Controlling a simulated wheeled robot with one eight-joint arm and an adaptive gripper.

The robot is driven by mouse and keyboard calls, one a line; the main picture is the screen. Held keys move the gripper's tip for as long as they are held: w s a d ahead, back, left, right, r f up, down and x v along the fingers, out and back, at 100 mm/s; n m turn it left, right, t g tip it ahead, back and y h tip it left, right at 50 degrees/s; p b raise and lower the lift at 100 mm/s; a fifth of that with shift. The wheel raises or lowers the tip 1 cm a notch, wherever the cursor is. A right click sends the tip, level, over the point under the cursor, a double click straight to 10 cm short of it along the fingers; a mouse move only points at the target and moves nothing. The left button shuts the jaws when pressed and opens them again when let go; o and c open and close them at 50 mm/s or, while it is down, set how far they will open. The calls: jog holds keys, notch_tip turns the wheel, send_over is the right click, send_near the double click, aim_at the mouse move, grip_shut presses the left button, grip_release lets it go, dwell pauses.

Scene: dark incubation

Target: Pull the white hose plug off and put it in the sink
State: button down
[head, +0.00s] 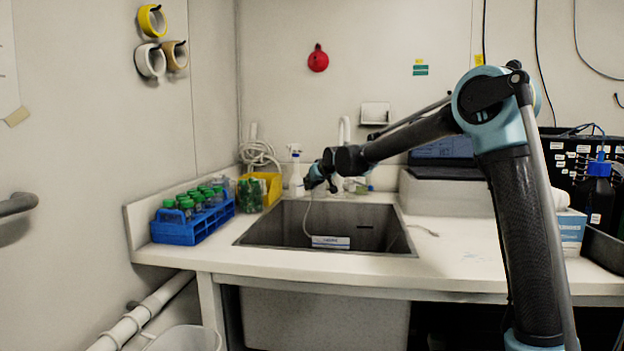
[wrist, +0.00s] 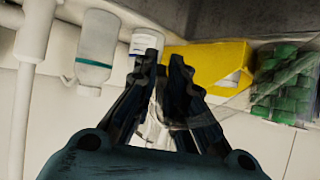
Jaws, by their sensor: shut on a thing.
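My gripper (head: 318,178) is above the back left of the steel sink (head: 285,222), left of the white tap (head: 344,130). In the wrist view its two dark fingers (wrist: 165,66) are close together with a narrow gap at the tips. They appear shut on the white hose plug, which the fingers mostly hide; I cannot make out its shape. A coiled white hose (head: 258,152) hangs at the back left corner.
A blue rack (head: 190,232) of green-capped tubes stands left of the sink. A yellow container (head: 271,180) and a white spray bottle (head: 296,180) stand behind it, close to my gripper. The counter right of the sink (head: 450,255) is mostly clear.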

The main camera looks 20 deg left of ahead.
jog(key=s+d+f+m+g+h, duration=0.1)
jog(key=s+d+f+g+h, duration=0.1)
jog(key=s+d+f, duration=0.45)
jog(key=s+d+f+g+h, duration=0.1)
jog(key=s+d+f+h, duration=0.15)
jog(key=s+d, duration=0.55)
notch_tip(320, 180, down, 12)
jog(key=s, duration=0.1)
jog(key=shift+a+f, duration=0.15)
jog(key=shift+a, duration=0.1)
jog(key=shift+s, duration=0.1)
jog(key=c, duration=1.6)
grip_release()
jog(key=shift+o, duration=0.2)
notch_tip(320, 180, up, 7)
